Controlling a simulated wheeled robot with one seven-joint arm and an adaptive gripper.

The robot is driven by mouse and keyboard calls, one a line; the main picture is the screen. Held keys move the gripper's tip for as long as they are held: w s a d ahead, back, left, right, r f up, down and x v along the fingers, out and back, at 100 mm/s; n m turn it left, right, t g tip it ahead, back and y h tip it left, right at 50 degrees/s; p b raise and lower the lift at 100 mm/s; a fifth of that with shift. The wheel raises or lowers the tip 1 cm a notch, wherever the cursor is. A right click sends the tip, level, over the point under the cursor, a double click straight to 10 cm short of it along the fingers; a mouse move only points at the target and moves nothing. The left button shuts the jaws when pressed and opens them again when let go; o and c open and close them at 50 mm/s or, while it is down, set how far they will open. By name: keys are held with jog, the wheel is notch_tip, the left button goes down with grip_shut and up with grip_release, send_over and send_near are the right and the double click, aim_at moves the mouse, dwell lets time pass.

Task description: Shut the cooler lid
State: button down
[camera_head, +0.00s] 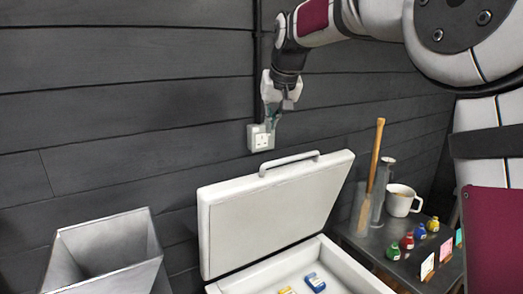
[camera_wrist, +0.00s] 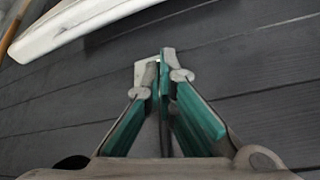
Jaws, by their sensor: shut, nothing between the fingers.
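The cooler (camera_head: 352,268) is white, and its lid (camera_head: 268,218) stands open, tilted back toward the dark wall. A handle (camera_head: 289,163) sits on the lid's upper edge. A blue item (camera_head: 315,282) and a yellow item (camera_head: 287,291) lie inside the cooler. My gripper (camera_head: 271,122) is above the lid's top edge, near the wall, apart from the lid. In the wrist view my gripper (camera_wrist: 160,62) is shut and empty, with its green-sided fingers together. The lid's edge (camera_wrist: 75,25) shows at the upper left there.
A grey open bin (camera_head: 105,250) stands left of the cooler. At right, a dark table (camera_head: 375,245) holds a wooden-handled tool (camera_head: 374,160), a white mug (camera_head: 402,200), several small coloured bottles (camera_head: 407,242) and cards. A socket (camera_head: 261,138) is on the plank wall behind my gripper.

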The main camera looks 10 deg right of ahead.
jog(key=p, duration=0.3)
send_over(266, 173)
jog(key=w, duration=0.1)
notch_tip(266, 173, down, 9)
jog(key=shift+r, duration=0.15)
jog(key=shift+s+f, duration=0.25)
jog(key=shift+s, duration=0.2)
jog(key=shift+f, duration=0.15)
